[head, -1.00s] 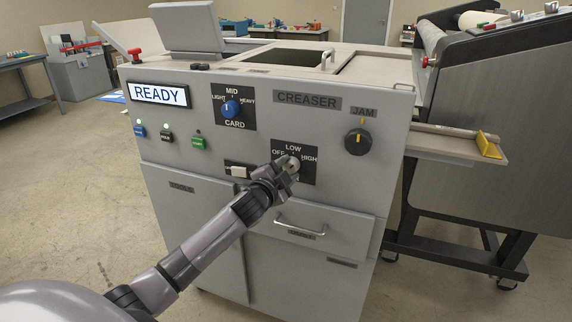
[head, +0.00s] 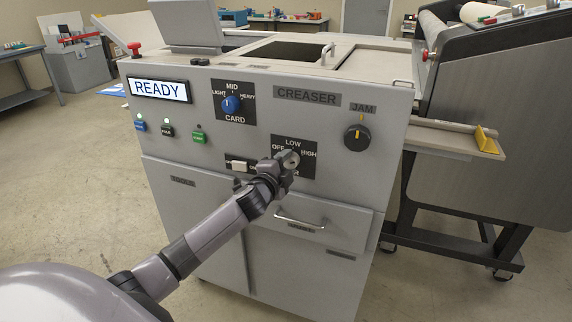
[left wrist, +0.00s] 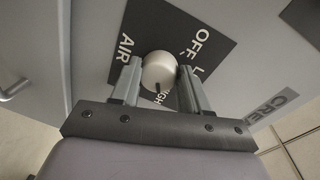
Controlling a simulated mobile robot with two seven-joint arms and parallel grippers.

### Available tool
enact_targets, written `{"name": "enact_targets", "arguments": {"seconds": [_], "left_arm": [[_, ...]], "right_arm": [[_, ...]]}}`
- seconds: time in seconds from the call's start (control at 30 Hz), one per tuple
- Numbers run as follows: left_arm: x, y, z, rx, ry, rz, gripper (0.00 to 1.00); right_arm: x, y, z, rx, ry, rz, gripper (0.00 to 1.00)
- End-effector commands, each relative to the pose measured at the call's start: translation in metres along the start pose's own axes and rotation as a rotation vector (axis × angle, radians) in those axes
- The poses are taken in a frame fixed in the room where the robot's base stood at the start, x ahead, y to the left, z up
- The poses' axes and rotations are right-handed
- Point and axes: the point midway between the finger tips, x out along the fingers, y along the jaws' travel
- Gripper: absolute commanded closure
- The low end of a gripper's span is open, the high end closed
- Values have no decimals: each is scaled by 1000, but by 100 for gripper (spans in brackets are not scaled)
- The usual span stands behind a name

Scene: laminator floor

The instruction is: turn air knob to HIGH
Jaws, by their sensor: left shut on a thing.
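The air knob (left wrist: 160,68) is a round light grey knob on a black plate (left wrist: 215,50) marked OFF, LOW, HIGH and AIR. In the left wrist view its dark pointer mark points down the picture, roughly toward the partly hidden word HIGH. My left gripper (left wrist: 157,82) has one finger on each side of the knob and is shut on it. In the head view the left gripper (head: 287,161) is at the knob and covers part of it and the lower label. My right gripper is not in view.
The creaser front also carries the blue card knob (head: 231,104), the black jam knob (head: 356,138), a white rocker switch (head: 239,165) and small push buttons. A drawer handle (head: 299,223) sits below the gripper. The lit display (head: 160,90) reads READY.

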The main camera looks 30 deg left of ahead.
Motion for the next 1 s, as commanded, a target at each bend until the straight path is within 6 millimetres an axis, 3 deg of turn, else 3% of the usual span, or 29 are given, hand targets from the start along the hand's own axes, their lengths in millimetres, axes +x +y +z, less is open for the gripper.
{"name": "enact_targets", "arguments": {"seconds": [0.13,0.17,0.2,0.23,0.67,1.0], "left_arm": [[0,0,0,4,0,0,85],[0,0,0,5,0,0,45],[0,0,0,4,0,0,32],[0,0,0,4,0,0,30],[-7,0,0,2,1,0,30],[-48,1,0,3,1,1,30]], "right_arm": [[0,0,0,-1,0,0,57],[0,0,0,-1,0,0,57],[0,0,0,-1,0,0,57],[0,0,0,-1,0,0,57],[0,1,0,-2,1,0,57],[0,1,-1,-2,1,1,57]]}}
